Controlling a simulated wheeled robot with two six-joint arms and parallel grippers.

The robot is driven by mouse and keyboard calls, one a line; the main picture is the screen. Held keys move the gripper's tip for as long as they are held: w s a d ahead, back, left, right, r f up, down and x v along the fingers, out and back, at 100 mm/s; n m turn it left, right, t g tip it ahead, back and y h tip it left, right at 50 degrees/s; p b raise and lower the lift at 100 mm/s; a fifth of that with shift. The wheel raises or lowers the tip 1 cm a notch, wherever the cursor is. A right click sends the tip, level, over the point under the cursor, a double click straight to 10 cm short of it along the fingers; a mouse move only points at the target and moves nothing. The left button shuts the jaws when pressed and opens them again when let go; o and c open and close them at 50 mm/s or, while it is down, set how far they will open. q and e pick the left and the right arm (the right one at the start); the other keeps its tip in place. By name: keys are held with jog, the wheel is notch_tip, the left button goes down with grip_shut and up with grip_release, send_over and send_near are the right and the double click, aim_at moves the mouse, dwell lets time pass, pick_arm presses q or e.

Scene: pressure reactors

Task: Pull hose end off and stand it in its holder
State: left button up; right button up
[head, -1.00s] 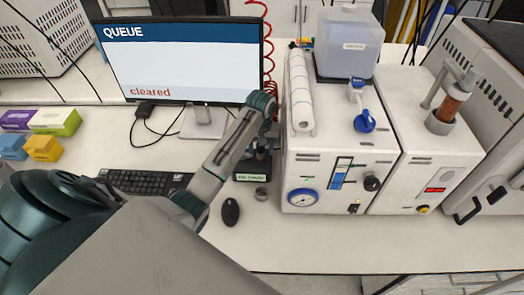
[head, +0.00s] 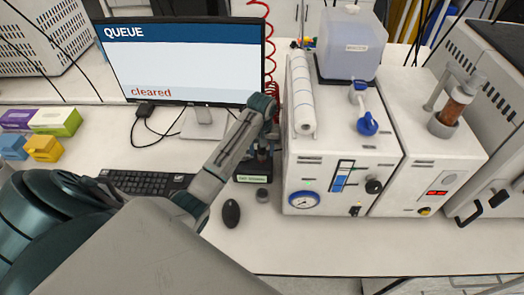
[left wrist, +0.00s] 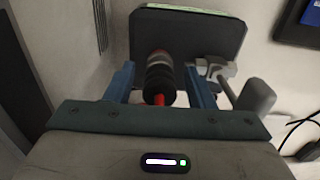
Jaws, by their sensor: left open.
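The hose end, a black ribbed grip with a metal collar and a red tip (left wrist: 160,80), shows in the left wrist view. It points at a dark holder plate (left wrist: 215,32) with a green label edge. I cannot tell how deep it is seated. My left gripper (left wrist: 160,70) is open, its two blue fingers on either side of the hose end with visible gaps. In the head view the holder (head: 252,178) stands left of the white reactor unit, partly hidden by my arm. The red coiled hose (head: 268,45) hangs behind. My right gripper is not in view.
The white reactor unit (head: 335,185) stands close to the right of the holder. In the left wrist view, a grey fitting (left wrist: 255,97) is beside the right finger.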

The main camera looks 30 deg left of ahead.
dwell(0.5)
pick_arm(q)
grip_shut()
jog(key=shift+r, duration=3)
jog(key=shift+s, duration=0.1)
